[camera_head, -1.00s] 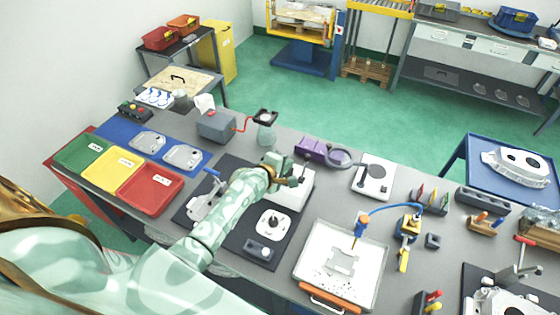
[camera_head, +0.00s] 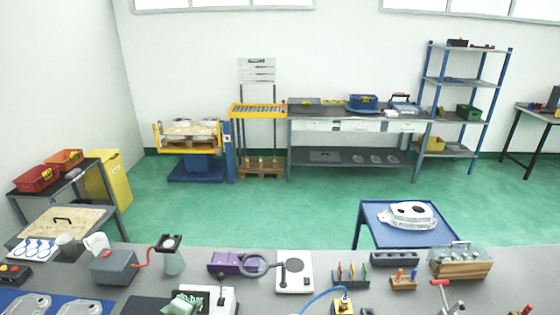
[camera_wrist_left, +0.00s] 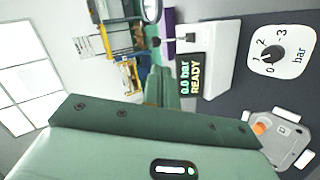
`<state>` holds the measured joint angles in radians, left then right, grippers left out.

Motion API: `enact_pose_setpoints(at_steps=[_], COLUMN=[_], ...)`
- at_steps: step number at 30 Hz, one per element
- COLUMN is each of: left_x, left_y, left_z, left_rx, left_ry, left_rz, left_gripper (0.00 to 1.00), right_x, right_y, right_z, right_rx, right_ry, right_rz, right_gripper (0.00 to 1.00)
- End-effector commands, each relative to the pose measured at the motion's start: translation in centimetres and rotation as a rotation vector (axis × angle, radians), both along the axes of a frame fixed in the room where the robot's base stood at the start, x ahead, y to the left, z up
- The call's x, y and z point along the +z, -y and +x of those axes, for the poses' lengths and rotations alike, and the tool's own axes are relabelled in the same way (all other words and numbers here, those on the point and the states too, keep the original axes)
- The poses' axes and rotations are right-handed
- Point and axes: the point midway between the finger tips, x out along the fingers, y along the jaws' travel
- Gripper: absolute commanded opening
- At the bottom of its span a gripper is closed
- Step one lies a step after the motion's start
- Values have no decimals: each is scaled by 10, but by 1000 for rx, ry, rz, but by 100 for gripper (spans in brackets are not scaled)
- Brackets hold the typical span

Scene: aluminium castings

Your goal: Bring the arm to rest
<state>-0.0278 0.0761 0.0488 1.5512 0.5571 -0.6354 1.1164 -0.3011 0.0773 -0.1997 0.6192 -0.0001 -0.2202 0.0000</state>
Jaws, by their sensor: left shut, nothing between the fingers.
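My left gripper (camera_head: 186,304), pale green, shows only in part at the bottom edge of the head view, in front of a white tester (camera_head: 222,297). In the left wrist view my left gripper (camera_wrist_left: 160,88) has its dark green fingers together with nothing between them. The tester's display (camera_wrist_left: 190,77) there reads "0.0 bar READY". The rest of my left arm is below the head view. My right gripper is in neither view.
A dial plate (camera_wrist_left: 282,52) and a grey casting (camera_wrist_left: 275,138) lie beside the tester in the wrist view. On the bench stand a purple block with a ring (camera_head: 238,263), a white scale (camera_head: 294,273) and a grey box (camera_head: 114,268). A blue cart (camera_head: 372,238) holds a casting.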

Motion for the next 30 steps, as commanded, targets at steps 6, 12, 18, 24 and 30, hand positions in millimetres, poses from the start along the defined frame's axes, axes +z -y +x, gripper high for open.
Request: enact_pose_setpoints(at_steps=[6, 12, 18, 24, 30], left_x=[16, 47, 86, 65, -6], left_y=[6, -8, -28, -33, -22], left_z=[-93, -155, -205, -222, -217], left_rx=[-496, -805, -1035, -1162, -1207], left_ry=[-128, -256, -402, -475, -456], left_rz=[784, 1267, 1603, 1699, 1636], left_gripper=[0, 0, 0, 0, 0], right_x=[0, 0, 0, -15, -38], right_y=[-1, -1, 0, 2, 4], right_z=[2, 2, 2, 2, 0], right_rx=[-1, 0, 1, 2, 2], right_ry=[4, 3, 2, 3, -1], right_rz=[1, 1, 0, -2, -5], right_gripper=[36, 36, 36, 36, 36])
